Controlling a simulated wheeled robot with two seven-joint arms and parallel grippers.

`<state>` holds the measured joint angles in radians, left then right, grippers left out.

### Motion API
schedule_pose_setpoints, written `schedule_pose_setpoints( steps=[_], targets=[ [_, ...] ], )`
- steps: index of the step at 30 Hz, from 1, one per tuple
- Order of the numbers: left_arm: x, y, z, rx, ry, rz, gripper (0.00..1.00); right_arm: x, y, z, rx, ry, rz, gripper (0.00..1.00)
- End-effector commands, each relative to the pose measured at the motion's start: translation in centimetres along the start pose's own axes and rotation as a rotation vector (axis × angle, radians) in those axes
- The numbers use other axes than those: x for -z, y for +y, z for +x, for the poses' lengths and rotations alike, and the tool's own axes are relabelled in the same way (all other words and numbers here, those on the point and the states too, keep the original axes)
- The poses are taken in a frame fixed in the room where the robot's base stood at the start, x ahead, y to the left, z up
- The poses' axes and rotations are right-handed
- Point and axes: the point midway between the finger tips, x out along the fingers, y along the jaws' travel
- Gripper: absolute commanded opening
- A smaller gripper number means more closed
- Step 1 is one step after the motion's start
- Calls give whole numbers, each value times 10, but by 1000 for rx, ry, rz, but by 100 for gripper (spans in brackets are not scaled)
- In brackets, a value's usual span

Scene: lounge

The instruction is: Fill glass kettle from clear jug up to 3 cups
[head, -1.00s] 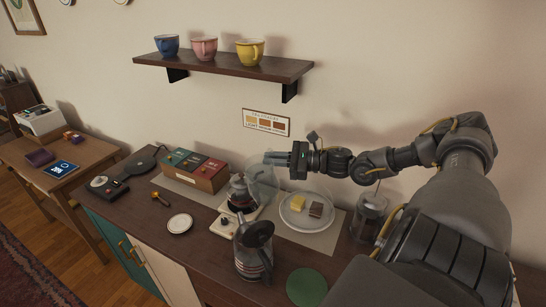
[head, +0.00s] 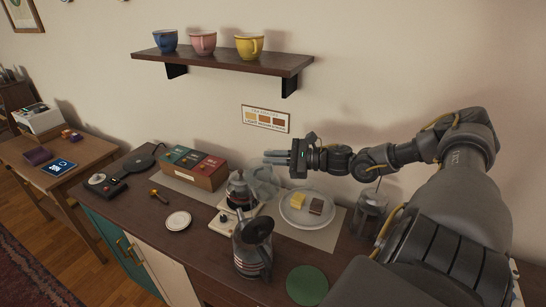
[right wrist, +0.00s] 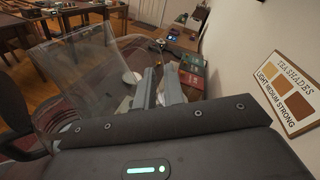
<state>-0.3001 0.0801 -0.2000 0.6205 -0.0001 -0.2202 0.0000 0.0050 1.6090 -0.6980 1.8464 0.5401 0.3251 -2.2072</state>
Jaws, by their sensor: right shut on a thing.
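The clear jug (head: 264,182) is faint and see-through, just right of the kettle and below my right gripper (head: 273,158). My right gripper is shut on the jug and holds it near the kettle's upper right side. In the right wrist view the jug (right wrist: 82,72) is large and looks tilted, left of the fingers (right wrist: 158,88). I cannot make out the water level in either vessel, nor whether water is flowing. My left gripper is out of view.
A tea box (head: 194,168), a white saucer (head: 177,221) and a green mat (head: 307,286) are nearby. A cup shelf (head: 222,65) hangs above.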

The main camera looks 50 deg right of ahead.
Motion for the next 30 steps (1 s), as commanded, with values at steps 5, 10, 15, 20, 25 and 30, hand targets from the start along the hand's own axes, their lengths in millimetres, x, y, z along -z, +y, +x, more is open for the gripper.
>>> schedule_pose_setpoints(
  steps=[5, 10, 15, 20, 25, 30],
  targets=[
    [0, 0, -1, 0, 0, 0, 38, -4, -2, 0, 2, 8, -48, 0],
    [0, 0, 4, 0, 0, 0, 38, 2, 1, 0, 2, 10, -57, 0],
    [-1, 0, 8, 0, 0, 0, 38, 6, 3, 1, 2, 11, -68, 0],
    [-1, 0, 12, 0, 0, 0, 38, 10, 5, 1, 2, 13, -78, 0],
    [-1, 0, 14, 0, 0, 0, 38, 12, 6, 2, 2, 15, -87, 0],
    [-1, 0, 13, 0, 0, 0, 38, 12, 6, 2, 2, 15, -87, 0]
  ],
)
